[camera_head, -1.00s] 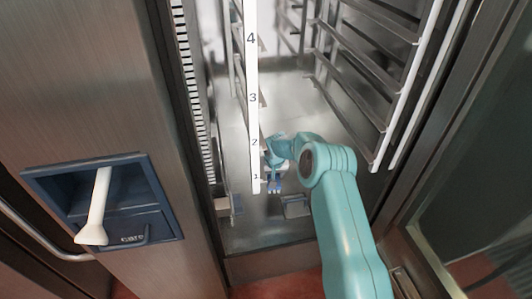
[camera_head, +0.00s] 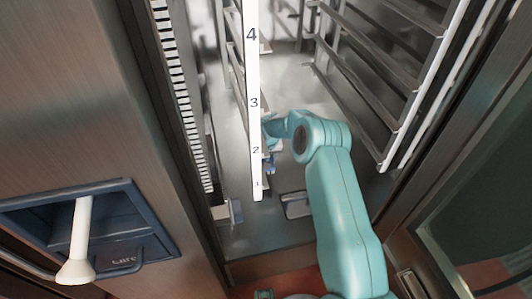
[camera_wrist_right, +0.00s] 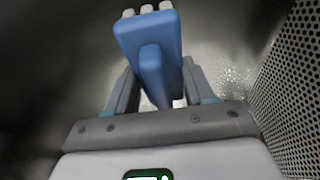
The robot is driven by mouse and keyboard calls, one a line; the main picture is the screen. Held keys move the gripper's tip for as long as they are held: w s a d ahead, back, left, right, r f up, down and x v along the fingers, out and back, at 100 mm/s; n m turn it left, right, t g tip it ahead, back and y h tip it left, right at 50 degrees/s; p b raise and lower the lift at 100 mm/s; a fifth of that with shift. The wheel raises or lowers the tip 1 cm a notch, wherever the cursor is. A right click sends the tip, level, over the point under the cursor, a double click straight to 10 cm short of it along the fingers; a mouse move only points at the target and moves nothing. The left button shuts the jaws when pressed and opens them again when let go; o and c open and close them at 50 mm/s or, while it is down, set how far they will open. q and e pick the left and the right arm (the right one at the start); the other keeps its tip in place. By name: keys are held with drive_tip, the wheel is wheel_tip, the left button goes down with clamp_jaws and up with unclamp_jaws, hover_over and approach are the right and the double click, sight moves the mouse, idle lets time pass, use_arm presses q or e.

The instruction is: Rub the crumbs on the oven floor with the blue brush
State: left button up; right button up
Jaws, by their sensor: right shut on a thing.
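My right gripper (camera_wrist_right: 160,95) is shut on the blue brush (camera_wrist_right: 150,40), whose pale bristle tufts point away from me at the top of the right wrist view. In the head view my right arm reaches into the oven, and the brush (camera_head: 271,164) is a small blue patch low over the oven floor (camera_head: 255,238), partly hidden by the white numbered strip. I cannot tell whether the bristles touch the floor. No crumbs can be clearly made out; bright specks show right of the brush in the wrist view. My left gripper is not in view.
The white numbered strip (camera_head: 254,120) stands in front of the chamber. Rack rails (camera_head: 375,60) line the right side. A small metal bracket (camera_head: 295,205) sits on the floor near the front. A perforated panel (camera_wrist_right: 295,80) is close on the right in the wrist view.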

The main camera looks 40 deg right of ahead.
drive_tip(key=shift+s+a+f+b, duration=0.1)
drive_tip(key=shift+s+f+b, duration=0.15)
drive_tip(key=shift+f, duration=0.3)
wheel_tip(320, 180, down, 4)
drive_tip(key=shift+r+b, duration=0.1)
drive_tip(key=shift+b, duration=0.75)
drive_tip(key=shift+w+f, duration=0.1)
drive_tip(key=shift+f, duration=0.25)
drive_tip(key=shift+f+b, duration=1.05)
